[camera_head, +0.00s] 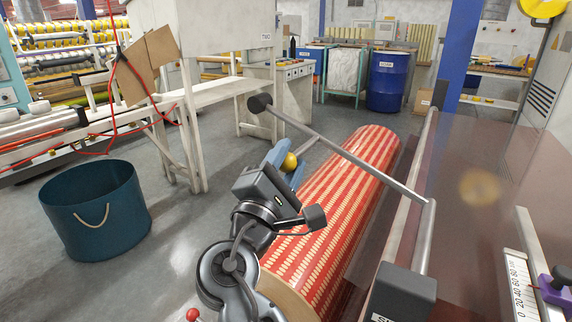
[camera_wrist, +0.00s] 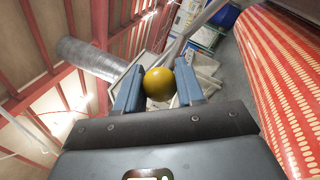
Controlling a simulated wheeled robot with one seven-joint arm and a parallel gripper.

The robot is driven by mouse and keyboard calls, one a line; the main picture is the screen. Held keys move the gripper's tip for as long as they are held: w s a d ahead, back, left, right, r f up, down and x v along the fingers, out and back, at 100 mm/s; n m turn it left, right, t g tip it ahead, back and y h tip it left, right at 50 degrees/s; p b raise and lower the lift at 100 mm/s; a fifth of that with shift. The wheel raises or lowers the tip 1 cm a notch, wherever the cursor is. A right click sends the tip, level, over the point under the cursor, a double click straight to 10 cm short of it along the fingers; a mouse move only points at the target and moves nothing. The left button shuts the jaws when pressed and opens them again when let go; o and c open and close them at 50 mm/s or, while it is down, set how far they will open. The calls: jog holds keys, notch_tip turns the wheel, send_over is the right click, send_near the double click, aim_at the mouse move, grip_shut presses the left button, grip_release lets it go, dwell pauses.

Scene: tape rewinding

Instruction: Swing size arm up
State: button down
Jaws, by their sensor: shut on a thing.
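The size arm (camera_head: 350,158) is a grey metal bar that slants above the red patterned roll, with a dark round end (camera_head: 260,103) at its upper left. Its right end meets an upright bar above a dark grey box (camera_head: 403,292) whose label is partly cut off. A yellow ball knob (camera_head: 290,162) sits below the bar near its left part, apparently on a short grey stem. My gripper (camera_head: 286,164) has blue fingers shut around this knob. In the wrist view, the knob (camera_wrist: 158,84) sits between both fingertips of my gripper (camera_wrist: 158,88).
The red and cream roll (camera_head: 335,215) lies right beside my arm. A brown machine table (camera_head: 480,170) with a ruler scale (camera_head: 522,283) is at right. A teal bucket (camera_head: 97,212) and a white bench (camera_head: 215,92) stand left. Grey floor lies open between bucket and roll.

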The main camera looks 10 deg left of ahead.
jog(key=shift+d+r, duration=0.15)
jog(key=shift+r, duration=0.15)
jog(key=c, duration=0.7)
grip_release()
jog(key=shift+c, duration=0.2)
jog(key=shift+s+f, duration=0.1)
jog(key=shift+s+f, duration=0.1)
jog(key=shift+s, duration=0.2)
jog(key=v, duration=0.7)
jog(key=shift+b, duration=0.3)
